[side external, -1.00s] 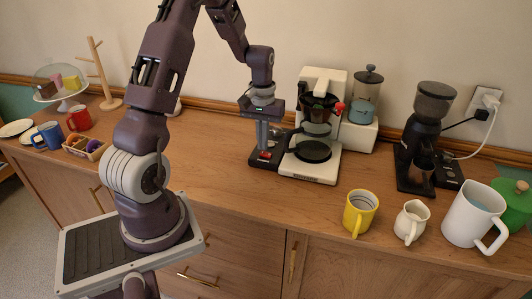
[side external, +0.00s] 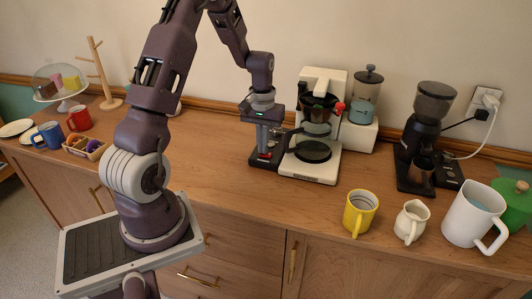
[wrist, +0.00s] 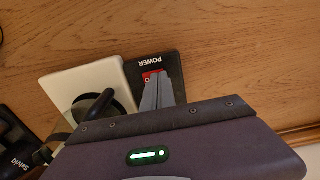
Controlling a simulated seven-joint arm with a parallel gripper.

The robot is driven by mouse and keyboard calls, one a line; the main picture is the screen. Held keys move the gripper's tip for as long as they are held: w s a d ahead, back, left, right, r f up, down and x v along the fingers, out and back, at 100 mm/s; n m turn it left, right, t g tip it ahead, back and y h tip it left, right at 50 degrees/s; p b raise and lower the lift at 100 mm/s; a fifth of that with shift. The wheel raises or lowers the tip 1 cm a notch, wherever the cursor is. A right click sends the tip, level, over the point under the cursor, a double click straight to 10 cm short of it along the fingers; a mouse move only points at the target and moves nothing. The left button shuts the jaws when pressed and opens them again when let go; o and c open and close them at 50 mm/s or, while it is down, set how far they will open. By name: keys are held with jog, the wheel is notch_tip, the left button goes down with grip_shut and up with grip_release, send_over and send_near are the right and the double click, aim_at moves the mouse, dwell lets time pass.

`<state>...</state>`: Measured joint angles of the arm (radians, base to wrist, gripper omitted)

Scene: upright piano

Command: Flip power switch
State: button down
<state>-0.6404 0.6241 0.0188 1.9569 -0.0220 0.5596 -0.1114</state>
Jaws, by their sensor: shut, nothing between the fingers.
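The red power switch (wrist: 148,76) sits on a black base (wrist: 168,66) marked POWER, beside the white coffee maker (side external: 309,165). In the side view only a little red of the switch (side external: 264,156) shows by my fingertips. My gripper (side external: 263,152) points down over the black base with its fingers together and nothing between them. In the wrist view the fingertips (wrist: 156,78) are right beside the switch and cover part of it. I cannot tell whether they touch it, or which way the switch is tipped.
The coffee maker's carafe (side external: 314,146) and its black handle stand just right of my gripper. A yellow mug (side external: 359,212), a cream pitcher (side external: 411,222) and a black grinder (side external: 426,135) are further right. The counter left of the black base is clear.

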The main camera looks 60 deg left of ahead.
jog(key=shift+r, duration=3.5)
jog(key=s+d+r+m+t, duration=0.2)
jog(key=d+r+m, duration=0.1)
jog(key=d+r, duration=0.65)
jog(key=s+d+r+m+t, duration=0.1)
jog(key=s+d+r+m, duration=0.1)
jog(key=s+d, duration=0.5)
jog(key=s+d+r+m+t, duration=0.2)
jog(key=s+d+m, duration=0.2)
jog(key=s+d, duration=0.3)
jog(key=shift+s+r+t, duration=0.25)
jog(key=shift+s+t, duration=0.05)
jog(key=shift+s, duration=0.55)
